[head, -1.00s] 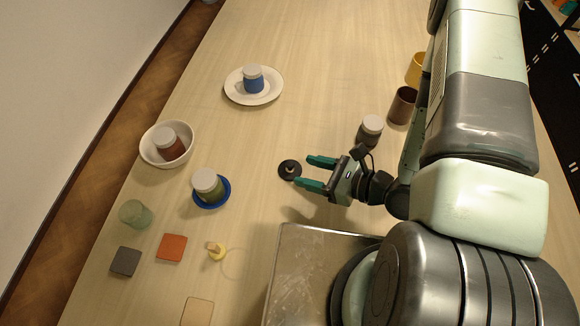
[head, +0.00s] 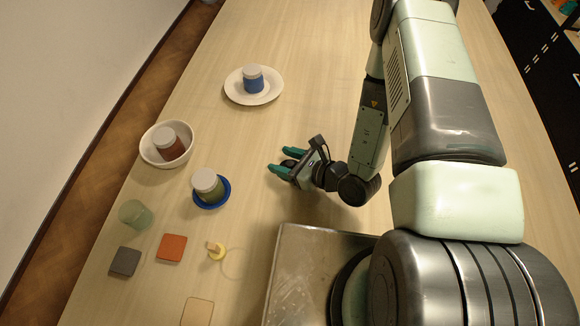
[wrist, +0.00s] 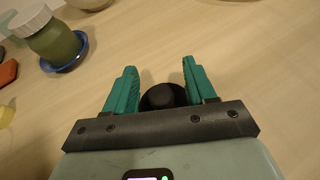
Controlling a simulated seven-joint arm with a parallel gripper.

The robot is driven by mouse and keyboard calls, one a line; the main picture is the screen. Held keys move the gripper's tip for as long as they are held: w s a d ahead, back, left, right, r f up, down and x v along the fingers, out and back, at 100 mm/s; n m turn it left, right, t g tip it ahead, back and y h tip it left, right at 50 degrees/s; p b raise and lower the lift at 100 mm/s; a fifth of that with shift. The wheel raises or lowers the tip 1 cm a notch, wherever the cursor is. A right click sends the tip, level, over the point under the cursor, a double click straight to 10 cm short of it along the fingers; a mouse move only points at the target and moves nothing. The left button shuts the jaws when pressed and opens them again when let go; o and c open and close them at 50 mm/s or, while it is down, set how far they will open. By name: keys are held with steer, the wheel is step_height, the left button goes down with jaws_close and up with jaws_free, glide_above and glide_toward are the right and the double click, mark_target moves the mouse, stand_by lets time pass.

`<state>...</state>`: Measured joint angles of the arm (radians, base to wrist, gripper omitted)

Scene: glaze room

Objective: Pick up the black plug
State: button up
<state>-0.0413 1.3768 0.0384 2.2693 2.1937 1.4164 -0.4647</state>
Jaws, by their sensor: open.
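The black plug (wrist: 162,96) is a round dark piece with a raised knob, lying on the table. In the wrist view it sits between the two green fingers of my gripper (wrist: 156,88), close to the palm, with its near edge hidden by the gripper body. A gap shows between the plug and the fingers. In the head view my gripper (head: 281,162) is over the plug, and only a dark bit of the plug (head: 289,163) shows by the fingers. My gripper is open and holds nothing.
A green jar in a blue dish (head: 211,204) stands left of my gripper. Further left are a white bowl (head: 146,155) with a brown jar, a greenish cup (head: 135,214), grey and orange tiles (head: 171,248) and a yellow piece (head: 216,251). A metal tray (head: 300,235) lies nearby. A white plate (head: 237,94) with a blue jar stands behind.

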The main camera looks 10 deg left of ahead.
steer(key=shift+a, duration=0.1)
steer(key=shift+c, duration=0.3)
jaws_close()
